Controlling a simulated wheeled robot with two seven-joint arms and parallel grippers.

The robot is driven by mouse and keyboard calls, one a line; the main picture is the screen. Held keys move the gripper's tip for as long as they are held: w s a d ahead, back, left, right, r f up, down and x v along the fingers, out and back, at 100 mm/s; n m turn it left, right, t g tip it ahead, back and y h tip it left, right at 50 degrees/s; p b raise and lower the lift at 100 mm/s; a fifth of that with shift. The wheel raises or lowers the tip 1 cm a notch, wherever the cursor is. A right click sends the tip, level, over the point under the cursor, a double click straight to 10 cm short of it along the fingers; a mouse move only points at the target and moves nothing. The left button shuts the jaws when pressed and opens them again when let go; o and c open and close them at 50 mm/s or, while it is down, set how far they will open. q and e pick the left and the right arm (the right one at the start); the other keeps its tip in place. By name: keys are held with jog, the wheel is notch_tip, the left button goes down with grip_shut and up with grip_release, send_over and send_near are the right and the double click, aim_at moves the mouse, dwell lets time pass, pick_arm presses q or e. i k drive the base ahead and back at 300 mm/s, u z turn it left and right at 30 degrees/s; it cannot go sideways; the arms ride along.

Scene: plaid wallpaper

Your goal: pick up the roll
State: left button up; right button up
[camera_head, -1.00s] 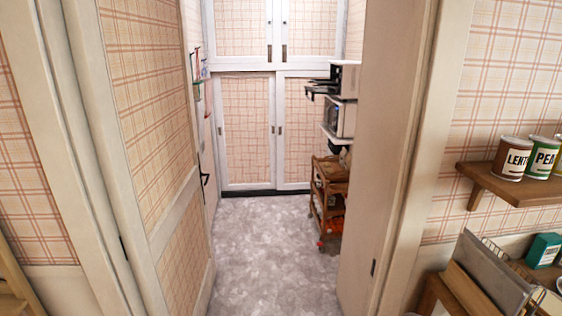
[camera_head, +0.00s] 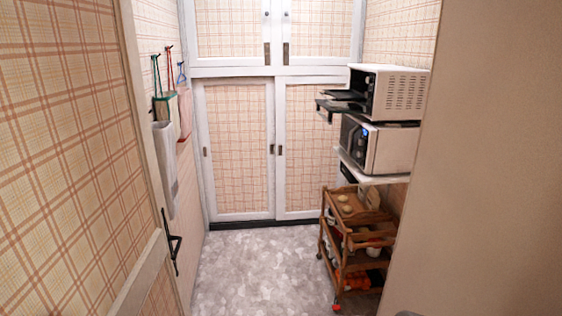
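Small round pale-brown items, which look like rolls (camera_head: 345,203), lie on the top tier of a wooden cart (camera_head: 347,236) at the right of the narrow room. They are too small to tell for certain what they are. Neither of my grippers is in view.
An open door (camera_head: 75,150) stands at the left and a plain beige panel (camera_head: 490,160) at the right. A toaster oven (camera_head: 400,93) with its door open sits above a microwave (camera_head: 390,150). The grey floor (camera_head: 260,272) is clear up to the cupboards (camera_head: 240,145).

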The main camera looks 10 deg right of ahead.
aim_at(346, 209)
jog(key=i, duration=3.8)
jog(key=z, duration=3.85)
jog(key=k, duration=0.25)
jog(key=u, duration=1.9)
